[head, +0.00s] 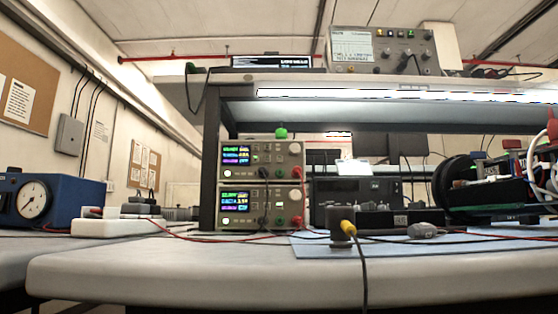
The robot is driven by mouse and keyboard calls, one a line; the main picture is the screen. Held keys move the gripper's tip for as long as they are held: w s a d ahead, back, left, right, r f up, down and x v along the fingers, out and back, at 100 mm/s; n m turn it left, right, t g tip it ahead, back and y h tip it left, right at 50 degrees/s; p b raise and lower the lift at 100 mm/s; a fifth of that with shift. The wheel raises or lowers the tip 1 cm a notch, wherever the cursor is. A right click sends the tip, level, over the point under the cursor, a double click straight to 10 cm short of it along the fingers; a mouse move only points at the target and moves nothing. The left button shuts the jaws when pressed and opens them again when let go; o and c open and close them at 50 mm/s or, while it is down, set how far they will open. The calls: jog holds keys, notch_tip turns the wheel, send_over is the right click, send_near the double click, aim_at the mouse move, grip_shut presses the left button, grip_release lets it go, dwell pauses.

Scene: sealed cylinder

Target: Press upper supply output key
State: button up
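Two bench power supplies are stacked on the bench at the middle left. The upper supply (268,160) has a lit colour display (236,155), small keys beside it, and red and green terminals at its right. The lower supply (262,208) has a similar lit display and a bright round button (227,221) at its lower left. A similar small pale round button (228,175) shows at the upper supply's lower left. The key labels are too small to read, so I cannot tell which is the output key. My gripper is not in view.
A green knob-like thing (281,132) sits on the upper supply. A yellow connector with a dark cable (347,229) stands at the bench front. Red and black leads cross the bench (180,275). A blue gauge box (50,202) is at left; a lit shelf is above.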

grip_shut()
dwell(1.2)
